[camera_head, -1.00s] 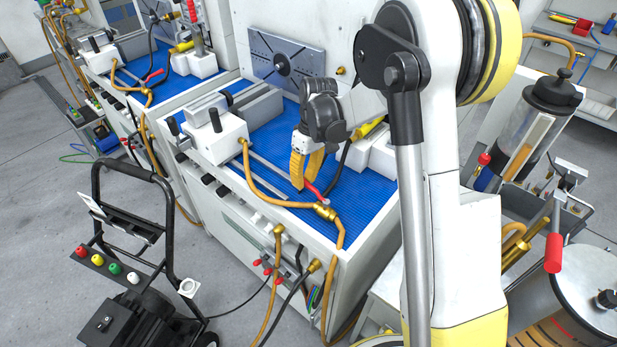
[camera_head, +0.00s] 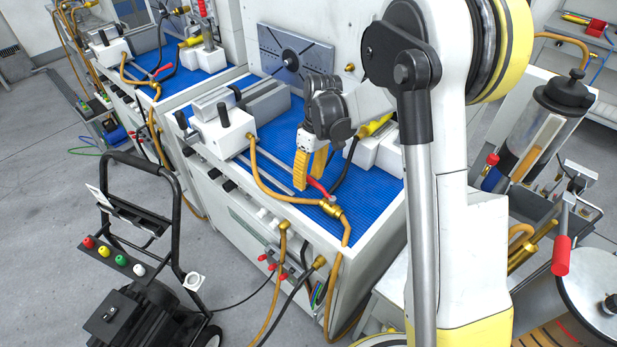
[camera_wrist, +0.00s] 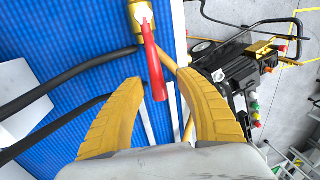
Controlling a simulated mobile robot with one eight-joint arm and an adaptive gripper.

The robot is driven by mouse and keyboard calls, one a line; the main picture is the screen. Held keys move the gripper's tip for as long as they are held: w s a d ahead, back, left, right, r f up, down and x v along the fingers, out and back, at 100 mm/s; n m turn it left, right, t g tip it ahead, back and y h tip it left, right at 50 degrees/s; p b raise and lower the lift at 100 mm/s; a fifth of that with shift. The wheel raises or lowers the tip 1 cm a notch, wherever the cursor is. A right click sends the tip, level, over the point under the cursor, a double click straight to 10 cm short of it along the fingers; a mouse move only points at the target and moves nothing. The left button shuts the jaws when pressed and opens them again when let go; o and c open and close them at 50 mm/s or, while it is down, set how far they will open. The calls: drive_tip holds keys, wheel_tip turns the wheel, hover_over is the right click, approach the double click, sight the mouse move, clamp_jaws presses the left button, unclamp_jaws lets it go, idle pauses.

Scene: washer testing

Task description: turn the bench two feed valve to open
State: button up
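The feed valve on the near bench has a brass body (camera_head: 331,208) and a red lever handle (camera_head: 318,188), above the blue mat (camera_head: 372,190). In the wrist view the red lever (camera_wrist: 155,68) points from the brass body (camera_wrist: 142,14) toward my gripper. My gripper (camera_head: 308,183) has yellow fingers pointing down at the lever. In the wrist view my gripper (camera_wrist: 158,88) is open, with the lever's free end between the two fingertips. The fingers look apart from the lever on both sides. Whether they are level with it in height is unclear.
An orange hose (camera_head: 262,180) and a black hose (camera_head: 346,165) run close to the valve. A white clamp block (camera_head: 228,135) stands left on the bench. A black-framed cart (camera_head: 135,240) stands on the floor in front. A second bench (camera_head: 150,60) is behind left.

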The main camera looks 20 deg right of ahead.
drive_tip(key=shift+r, duration=0.1)
wheel_tip(320, 180, up, 12)
drive_tip(key=w+d, duration=0.1)
drive_tip(key=d, duration=0.1)
drive_tip(key=shift+w+f, duration=0.15)
drive_tip(key=shift+f, duration=0.05)
idle(2.3)
